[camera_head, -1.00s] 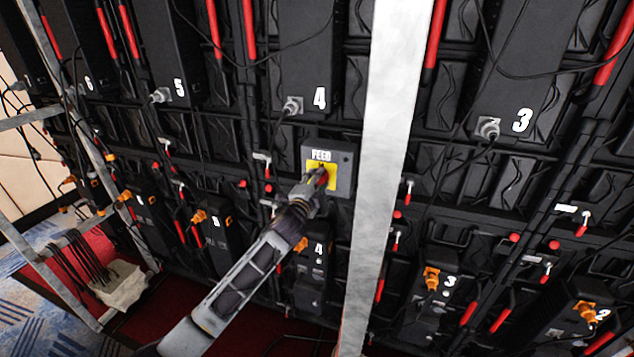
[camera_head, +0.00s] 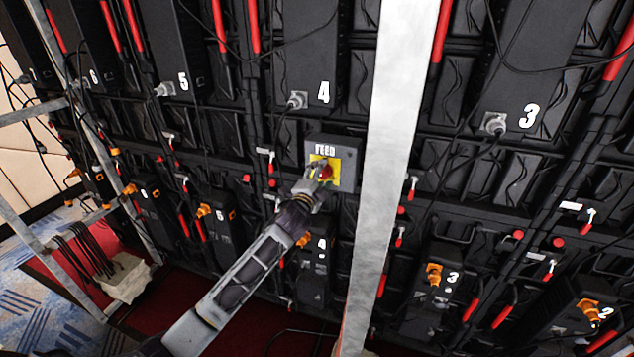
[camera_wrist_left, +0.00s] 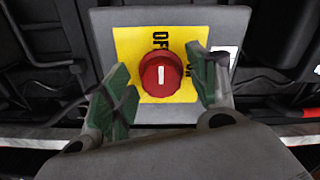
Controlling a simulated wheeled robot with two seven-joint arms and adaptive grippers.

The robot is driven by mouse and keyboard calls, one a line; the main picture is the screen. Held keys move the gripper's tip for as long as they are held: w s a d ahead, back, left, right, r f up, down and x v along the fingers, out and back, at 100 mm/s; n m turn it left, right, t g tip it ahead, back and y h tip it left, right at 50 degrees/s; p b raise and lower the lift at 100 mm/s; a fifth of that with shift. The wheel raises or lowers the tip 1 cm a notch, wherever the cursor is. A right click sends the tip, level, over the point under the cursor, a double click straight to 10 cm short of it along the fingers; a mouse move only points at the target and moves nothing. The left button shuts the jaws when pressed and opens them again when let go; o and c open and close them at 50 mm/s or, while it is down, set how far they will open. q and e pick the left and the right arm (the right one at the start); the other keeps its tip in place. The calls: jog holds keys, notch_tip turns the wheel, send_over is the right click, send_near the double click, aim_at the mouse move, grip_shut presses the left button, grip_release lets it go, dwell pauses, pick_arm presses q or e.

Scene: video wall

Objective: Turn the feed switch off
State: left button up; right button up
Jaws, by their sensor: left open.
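The feed switch is a grey box (camera_head: 346,165) marked FEED with a yellow plate and a round red knob (camera_head: 327,173). In the left wrist view the red knob (camera_wrist_left: 160,82) has a white mark, upright in the picture and in line with the OFF lettering above it. The ON lettering is partly hidden by a finger. My left gripper (camera_head: 320,178) is at the knob. In the left wrist view its green-padded fingers (camera_wrist_left: 163,77) stand open on either side of the knob, with gaps showing. My right gripper is not in view.
A pale upright post (camera_head: 387,170) stands just right of the switch box. Black numbered panel units, cables and red handles fill the wall around it. A metal frame (camera_head: 35,235) and a pale bag (camera_head: 128,278) are at the left.

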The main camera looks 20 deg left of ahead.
pick_arm(q)
jog(key=shift+s, duration=0.1)
jog(key=s, duration=1.1)
jog(key=shift+s+a, duration=0.25)
jog(key=shift+s, duration=0.1)
dwell(0.9)
